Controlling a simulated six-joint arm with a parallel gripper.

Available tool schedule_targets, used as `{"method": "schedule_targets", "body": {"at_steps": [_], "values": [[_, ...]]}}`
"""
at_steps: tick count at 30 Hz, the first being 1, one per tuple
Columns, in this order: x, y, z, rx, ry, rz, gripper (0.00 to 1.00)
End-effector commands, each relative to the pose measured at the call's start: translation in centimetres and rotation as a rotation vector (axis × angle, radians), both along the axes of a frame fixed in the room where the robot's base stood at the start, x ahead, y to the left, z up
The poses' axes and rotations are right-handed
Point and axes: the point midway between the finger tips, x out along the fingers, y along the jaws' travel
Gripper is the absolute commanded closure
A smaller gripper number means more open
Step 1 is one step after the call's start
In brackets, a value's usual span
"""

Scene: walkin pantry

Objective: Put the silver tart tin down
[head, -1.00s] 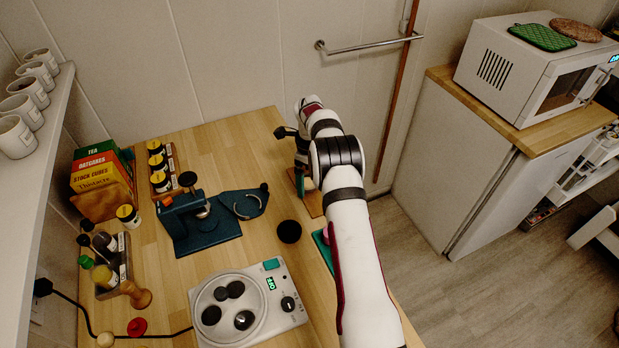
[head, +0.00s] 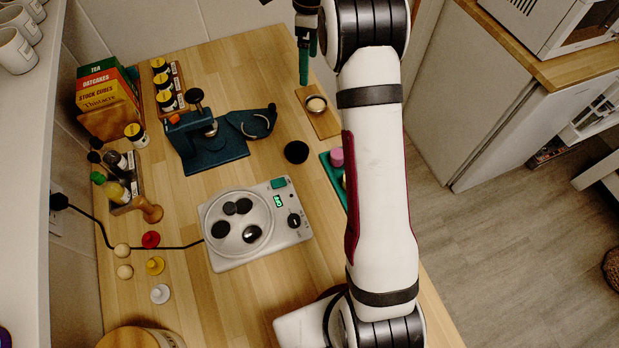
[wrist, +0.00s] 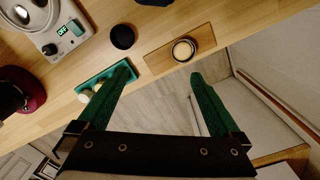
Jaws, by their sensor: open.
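The silver tart tin (head: 316,104) sits on a small wooden board (head: 327,123) near the right edge of the counter. In the wrist view the round tin (wrist: 184,50) rests on the board (wrist: 158,60), with a pale inside and a shiny rim. My gripper (wrist: 160,75) is open and empty, its two green fingers spread apart, with the tin beyond the fingertips. In the head view a green finger (head: 303,65) shows above and just left of the board, apart from the tin; the arm hides part of the gripper.
A green tray (head: 331,178) with a pink piece stands nearer me along the counter edge. A black disc (head: 296,152) lies left of it. A blue press (head: 210,145), a hotplate device (head: 256,224) and a spice rack (head: 170,88) stand further left. The floor drops away at right.

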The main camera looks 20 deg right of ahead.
Motion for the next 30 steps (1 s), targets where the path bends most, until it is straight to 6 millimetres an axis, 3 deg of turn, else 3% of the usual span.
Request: {"method": "schedule_targets", "body": {"at_steps": [1, 3, 5, 6, 9, 12, 13, 15, 18, 30], "values": [[-2.8, 2.3, 2.9, 0.012, -0.013, 0.167, 0.0], [-8.1, 5.6, 5.8, 0.033, -0.026, 0.451, 0.0], [-13.5, 8.2, 7.3, 0.051, -0.043, 0.702, 0.0], [-17.3, 9.7, 7.6, 0.063, -0.056, 0.867, 0.0], [-26.3, 12.5, 6.6, 0.087, -0.091, 1.24, 0.0], [-32.5, 13.9, 4.5, 0.103, -0.12, 1.5, 0.0], [-33.7, 14.2, 3.9, 0.106, -0.127, 1.553, 0.0], [-35.5, 14.5, 2.9, 0.111, -0.137, 1.637, 0.0], [-36.3, 14.6, 2.4, 0.114, -0.14, 1.675, 0.0], [-36.2, 14.6, 2.5, 0.115, -0.138, 1.671, 0.0]]}}
